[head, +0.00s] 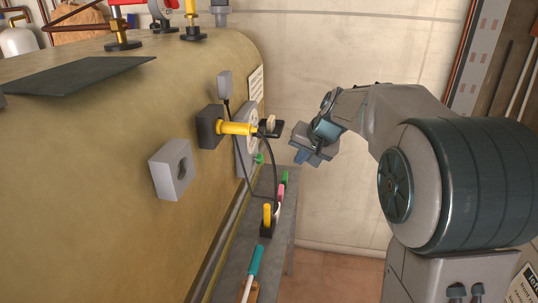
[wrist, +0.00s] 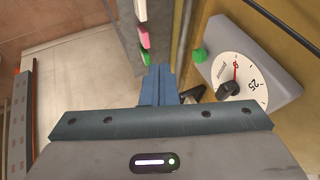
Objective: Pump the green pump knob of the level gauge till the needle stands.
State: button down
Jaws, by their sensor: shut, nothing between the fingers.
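The level gauge (wrist: 270,62) is a grey box with a round white dial on the side of the boiler; it shows edge-on in the head view (head: 241,148). Its red needle (wrist: 235,73) points toward the top of the dial, close to a numeral that looks like 0. The green pump knob (wrist: 199,55) sticks out at the gauge's corner and is small in the head view (head: 259,158). My gripper (wrist: 157,70) is shut and empty, with blue fingers. The knob lies to the right of the fingertips, apart from them. In the head view my gripper (head: 299,157) is right of the gauge.
Below is a narrow grey shelf (head: 285,225) with several coloured-handled tools. The space before the pale wall is free.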

aim_at(260, 159)
jog(key=shift+t, duration=0.3)
jog(key=w, duration=0.2)
jog(key=w+a, duration=0.1)
jog(key=w, duration=0.2)
jog(key=shift+w+a, duration=0.3)
jog(key=shift+a, duration=0.1)
jog(key=w+a+f+p, duration=0.3)
jog(key=w+a+f, duration=0.3)
jog(key=a+f, duration=0.1)
jog(key=shift+f+p, duration=0.3)
jog(key=shift+f, duration=0.2)
jog(key=shift+w, duration=0.25)
